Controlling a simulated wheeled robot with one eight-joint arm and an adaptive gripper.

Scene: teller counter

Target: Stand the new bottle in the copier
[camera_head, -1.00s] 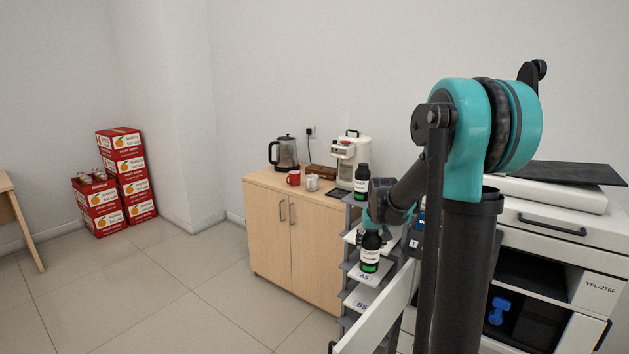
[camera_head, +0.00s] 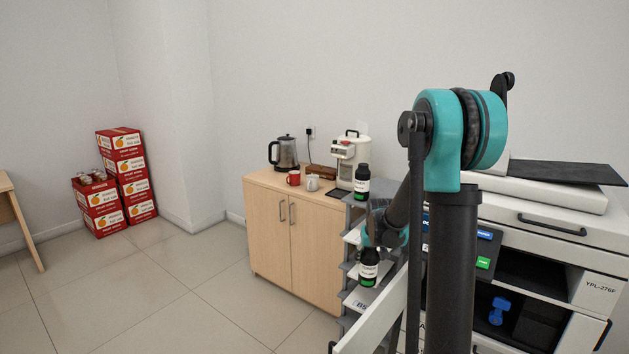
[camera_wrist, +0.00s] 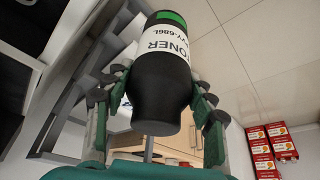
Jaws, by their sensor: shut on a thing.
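My gripper (camera_head: 376,236) is shut on a black toner bottle (camera_head: 369,267) with a white label and a green band. The bottle hangs upright below the gripper, in front of the grey paper rack. In the wrist view, the fingers (camera_wrist: 158,84) clasp the bottle (camera_wrist: 160,103) from both sides, and its label reads "TONER". A second, similar bottle (camera_head: 361,183) stands on top of the rack. The copier (camera_head: 597,258) is at the right, with an open dark bay holding a blue part (camera_head: 498,310). My arm hides part of the copier's front.
A white panel (camera_head: 384,312) juts out before the rack, close below the held bottle. A wooden cabinet (camera_head: 270,233) carries a kettle (camera_head: 284,152), mugs and a coffee machine (camera_head: 350,158). Red boxes (camera_head: 138,190) stand at the far left. The floor (camera_head: 170,290) at left is clear.

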